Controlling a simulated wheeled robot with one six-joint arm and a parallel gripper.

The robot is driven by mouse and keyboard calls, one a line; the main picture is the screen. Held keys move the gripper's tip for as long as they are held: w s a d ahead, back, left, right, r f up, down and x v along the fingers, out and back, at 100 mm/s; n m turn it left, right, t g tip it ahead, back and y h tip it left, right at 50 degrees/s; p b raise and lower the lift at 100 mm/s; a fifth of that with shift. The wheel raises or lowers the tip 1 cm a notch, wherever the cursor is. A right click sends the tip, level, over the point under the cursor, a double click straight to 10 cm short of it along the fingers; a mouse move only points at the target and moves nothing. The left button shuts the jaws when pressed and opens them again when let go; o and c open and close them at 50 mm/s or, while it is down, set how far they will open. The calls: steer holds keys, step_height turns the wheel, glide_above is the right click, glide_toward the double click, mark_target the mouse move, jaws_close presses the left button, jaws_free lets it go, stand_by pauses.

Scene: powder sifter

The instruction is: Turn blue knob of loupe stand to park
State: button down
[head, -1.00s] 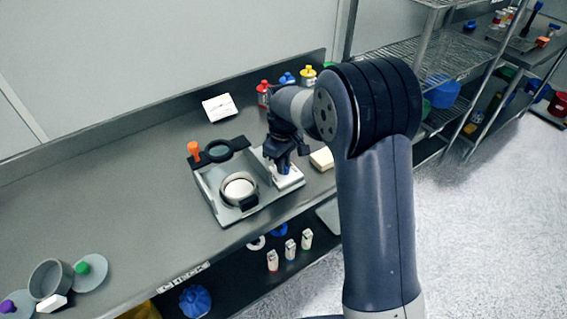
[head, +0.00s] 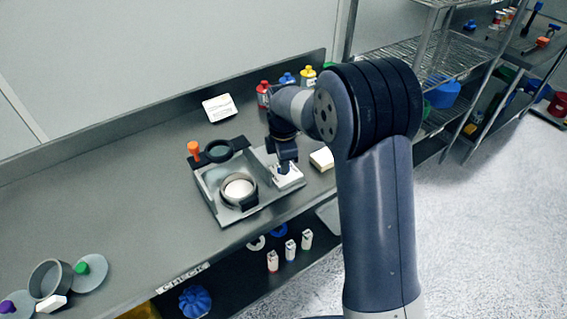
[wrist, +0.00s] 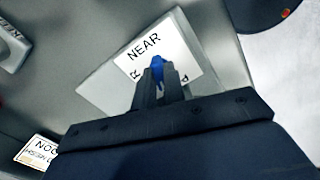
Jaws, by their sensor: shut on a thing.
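The loupe stand's pale base (head: 291,182) sits at the right side of a grey tray on the bench. In the wrist view, a white label (wrist: 186,42) on the base reads NEAR, with other lettering partly covered by my fingers. My gripper (wrist: 160,80) points down over the base and is shut on the blue knob (wrist: 158,62), whose top shows between the fingertips. In the head view my gripper (head: 285,168) hides the knob. Where the knob points is hidden.
A dark loupe ring with an orange handle (head: 194,150) and a round sieve cup (head: 238,188) are left of the base. Red, blue and yellow bottles (head: 308,76) stand behind. A pale block (head: 322,158) lies close on the right. The bench's left middle is clear.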

steer(key=n, duration=0.3)
steer(key=shift+r, duration=0.1)
steer(key=shift+n, duration=0.5)
steer(key=c, duration=1.5)
jaws_free()
step_height(320, 180, up, 11)
steer(key=shift+f+b, duration=0.15)
steer(key=shift+b, duration=0.2)
